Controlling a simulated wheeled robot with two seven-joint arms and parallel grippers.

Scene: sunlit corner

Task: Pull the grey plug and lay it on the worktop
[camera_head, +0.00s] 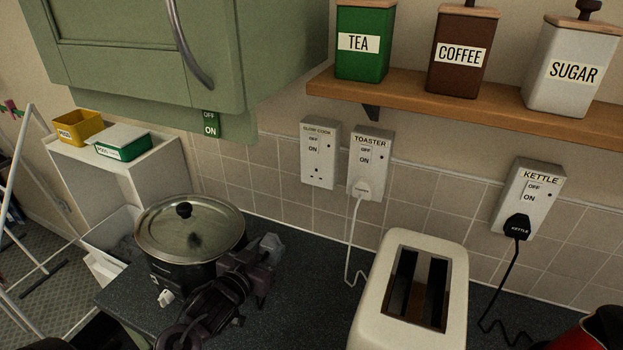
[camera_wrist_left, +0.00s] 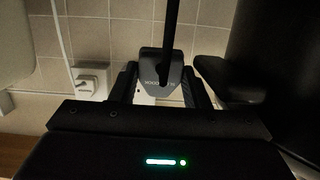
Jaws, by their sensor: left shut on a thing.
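The grey plug (camera_head: 272,246) is out of the wall, in front of the tiles and to the right of the slow cooker (camera_head: 160,270). My left gripper (camera_head: 262,262) is shut on it. In the left wrist view the grey plug (camera_wrist_left: 160,76) sits between the fingers, with its dark cord running up the picture. The slow cooker socket (camera_head: 319,160) is empty and its holes show. The plug is over the dark worktop (camera_head: 305,285); I cannot tell the exact gap below it. My right gripper is out of view.
The white toaster plug (camera_head: 362,190) and black kettle plug (camera_head: 517,227) are in their sockets. The cream toaster (camera_head: 375,300) stands right of the gripper, with the toaster's white cord between. A green cupboard (camera_head: 180,60) hangs above; a shelf (camera_head: 420,100) holds canisters.

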